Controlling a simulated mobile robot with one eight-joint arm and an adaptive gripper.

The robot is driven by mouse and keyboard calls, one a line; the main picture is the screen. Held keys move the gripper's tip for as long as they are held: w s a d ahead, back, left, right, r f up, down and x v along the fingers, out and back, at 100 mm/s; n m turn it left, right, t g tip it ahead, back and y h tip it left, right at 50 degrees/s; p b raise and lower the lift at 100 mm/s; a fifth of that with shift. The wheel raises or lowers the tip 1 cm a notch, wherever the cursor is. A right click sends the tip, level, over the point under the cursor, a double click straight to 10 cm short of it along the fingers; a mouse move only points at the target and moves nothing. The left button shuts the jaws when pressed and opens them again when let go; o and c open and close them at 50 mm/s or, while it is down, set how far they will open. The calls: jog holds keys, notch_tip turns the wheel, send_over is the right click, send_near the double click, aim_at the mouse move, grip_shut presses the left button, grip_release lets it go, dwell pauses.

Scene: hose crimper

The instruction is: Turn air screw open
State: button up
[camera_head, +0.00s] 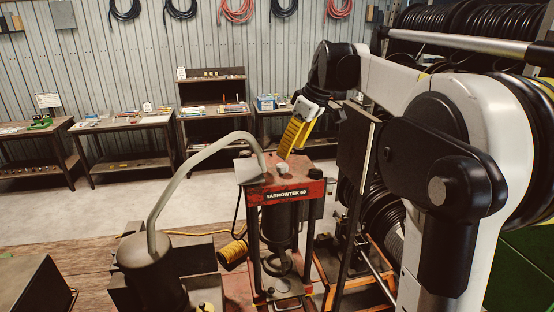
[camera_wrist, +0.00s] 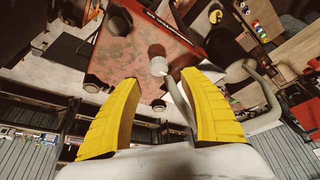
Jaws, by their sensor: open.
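The red crimper press labelled YARROWTEK 60 (camera_head: 283,194) stands upright at the centre of the head view. Its worn red top (camera_wrist: 120,58) fills the upper middle of the wrist view. A pale round fitting (camera_head: 282,168) rises from this top; the wrist view shows it too (camera_wrist: 158,65), beyond and between my fingers. I cannot tell for sure which fitting is the air screw. My gripper (camera_head: 287,150) has yellow fingers, is above the press top and points down at it. In the wrist view the fingers (camera_wrist: 155,84) are apart with nothing between them.
Dark knobs (camera_head: 315,174) stand at the top's corners. Black hose reels (camera_head: 455,55) are at right. Tables (camera_head: 125,124) line the far wall, with open floor before them.

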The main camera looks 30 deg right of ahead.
aim_at(283, 164)
jog(key=p+x, duration=0.1)
jog(key=x, duration=0.6)
jog(key=shift+w, duration=0.15)
jog(key=shift+c, duration=0.3)
grip_shut()
